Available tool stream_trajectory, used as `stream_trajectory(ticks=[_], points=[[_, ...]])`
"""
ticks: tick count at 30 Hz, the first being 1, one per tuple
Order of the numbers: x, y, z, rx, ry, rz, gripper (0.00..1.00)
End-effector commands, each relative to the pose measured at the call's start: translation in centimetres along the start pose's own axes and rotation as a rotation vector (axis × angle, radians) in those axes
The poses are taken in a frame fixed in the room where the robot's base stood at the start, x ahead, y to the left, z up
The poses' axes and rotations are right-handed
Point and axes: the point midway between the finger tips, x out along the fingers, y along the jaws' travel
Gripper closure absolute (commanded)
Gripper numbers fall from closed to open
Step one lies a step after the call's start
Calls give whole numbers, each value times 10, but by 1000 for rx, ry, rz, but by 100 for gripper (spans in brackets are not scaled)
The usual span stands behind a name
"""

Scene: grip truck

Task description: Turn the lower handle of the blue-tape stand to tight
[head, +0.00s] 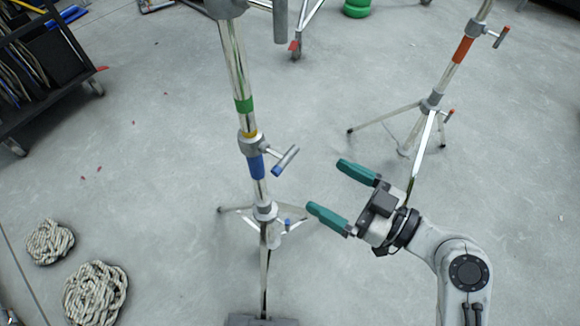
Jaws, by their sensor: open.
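The blue-tape stand (257,167) is a chrome pole in the middle of the head view, with green and yellow bands above the blue tape. Its upper handle (286,160) sticks out to the right from a grey collar, tilted up to the right. The lower handle (288,224) is small, with a blue end, at the lower collar by the leg joint. My gripper (325,185) has teal fingers, is open and empty, and points left towards the stand. In the picture it is right of both handles, apart from them; its exact depth is hard to tell.
An orange-tape stand (462,50) with spread legs is at upper right. Rope coils (95,294) lie at lower left. A dark cart (45,60) stands at upper left. A dark block (262,321) sits at the bottom edge near the stand. Open floor lies left of the stand.

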Motion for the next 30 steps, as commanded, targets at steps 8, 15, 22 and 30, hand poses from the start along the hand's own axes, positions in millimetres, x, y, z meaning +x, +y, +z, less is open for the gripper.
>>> stream_trajectory(ticks=[8, 15, 22, 30], points=[[17, 0, -6, -20, 54, -8, 0], [59, -1, -8, -20, 53, -8, 0], [95, 0, -10, -18, 52, -7, 0], [112, 0, -10, -19, 51, -5, 0]])
